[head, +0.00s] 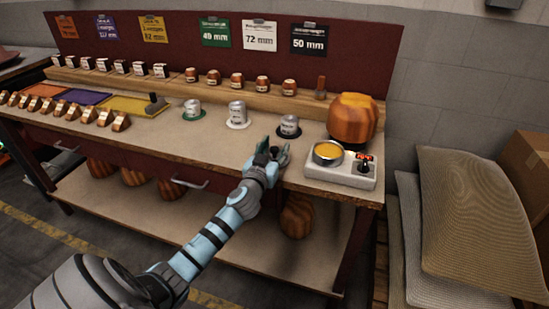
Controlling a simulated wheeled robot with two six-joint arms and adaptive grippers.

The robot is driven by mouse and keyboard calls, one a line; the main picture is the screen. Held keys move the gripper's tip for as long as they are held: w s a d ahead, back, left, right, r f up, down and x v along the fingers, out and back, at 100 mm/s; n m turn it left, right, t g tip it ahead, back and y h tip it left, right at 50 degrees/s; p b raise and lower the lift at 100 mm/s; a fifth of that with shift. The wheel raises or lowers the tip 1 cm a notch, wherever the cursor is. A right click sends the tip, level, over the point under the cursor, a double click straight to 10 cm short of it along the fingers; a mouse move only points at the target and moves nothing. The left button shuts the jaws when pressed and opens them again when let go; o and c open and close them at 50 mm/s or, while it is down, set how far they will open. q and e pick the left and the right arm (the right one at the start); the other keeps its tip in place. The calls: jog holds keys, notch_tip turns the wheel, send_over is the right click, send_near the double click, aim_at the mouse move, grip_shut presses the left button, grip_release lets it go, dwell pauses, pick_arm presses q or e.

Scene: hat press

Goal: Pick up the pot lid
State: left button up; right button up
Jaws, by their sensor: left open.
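A small metal pot (327,154) sits on a white heater unit (343,173) at the right front of the bench. Its round top is orange-yellow inside a metal rim. I cannot tell whether this is a lid or the contents, and no separate lid can be made out. My left gripper (272,152) is open and appears empty, over the bench's front part, left of the pot and apart from it. My right gripper is not in view.
A large wooden block (353,119) stands behind the pot. The bench front (205,148) left of my gripper is clear.

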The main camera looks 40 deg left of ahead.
pick_arm(q)
grip_shut()
